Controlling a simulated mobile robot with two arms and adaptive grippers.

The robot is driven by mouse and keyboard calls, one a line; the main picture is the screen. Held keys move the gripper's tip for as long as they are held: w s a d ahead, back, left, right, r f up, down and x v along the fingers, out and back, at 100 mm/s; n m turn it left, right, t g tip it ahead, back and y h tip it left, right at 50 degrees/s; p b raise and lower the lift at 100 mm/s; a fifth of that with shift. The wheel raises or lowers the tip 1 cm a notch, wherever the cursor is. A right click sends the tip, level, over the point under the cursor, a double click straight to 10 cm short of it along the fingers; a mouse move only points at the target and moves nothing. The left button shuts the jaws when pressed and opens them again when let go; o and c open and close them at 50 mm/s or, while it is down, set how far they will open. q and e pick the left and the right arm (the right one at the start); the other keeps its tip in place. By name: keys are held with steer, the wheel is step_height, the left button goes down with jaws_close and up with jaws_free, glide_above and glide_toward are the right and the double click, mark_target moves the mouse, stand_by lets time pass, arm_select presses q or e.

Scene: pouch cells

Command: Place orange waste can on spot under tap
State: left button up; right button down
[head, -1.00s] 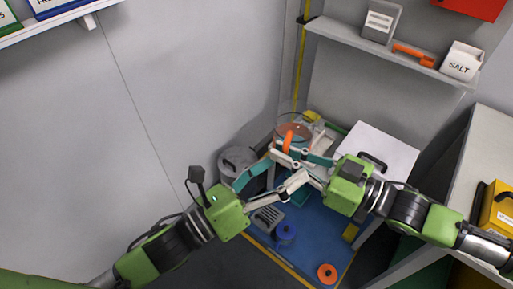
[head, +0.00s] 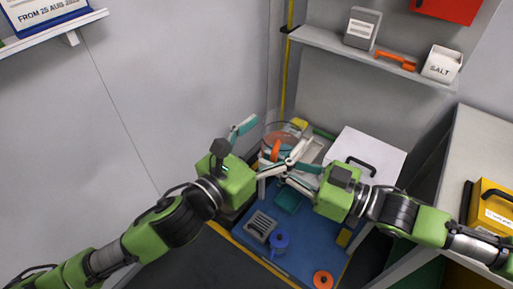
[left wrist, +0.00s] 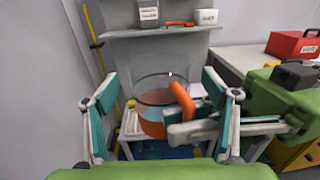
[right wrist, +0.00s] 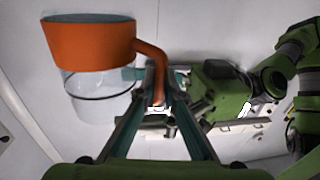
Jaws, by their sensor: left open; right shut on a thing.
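The orange waste can (head: 276,150) has an orange lower part, a curved orange handle and a clear upper wall. In the left wrist view the can (left wrist: 153,122) stands upright between the spread fingers. My right gripper (head: 291,167) is shut on its handle; the right wrist view shows the can (right wrist: 90,45) beside the fingers, the handle between them. My left gripper (head: 262,148) is open, its fingers wide apart on either side of the can, holding nothing. Whether the can touches a surface is unclear. I cannot make out the tap or its spot.
A blue mat (head: 285,255) holds a grey slotted block (head: 260,226), a blue spool (head: 279,243) and an orange ring (head: 323,280). A white box (head: 365,155) stands right of the can. A wall shelf (head: 380,62) is above; a side table (head: 475,140) is at right.

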mark_target(294, 116)
arm_select(q)
steer(key=shift+x, duration=1.65)
arm_select(e)
steer(key=shift+r, duration=0.15)
arm_select(q)
steer(key=c, duration=1.6)
steer(key=shift+r, duration=0.15)
arm_select(e)
steer(key=c, duration=2.1)
jaws_free()
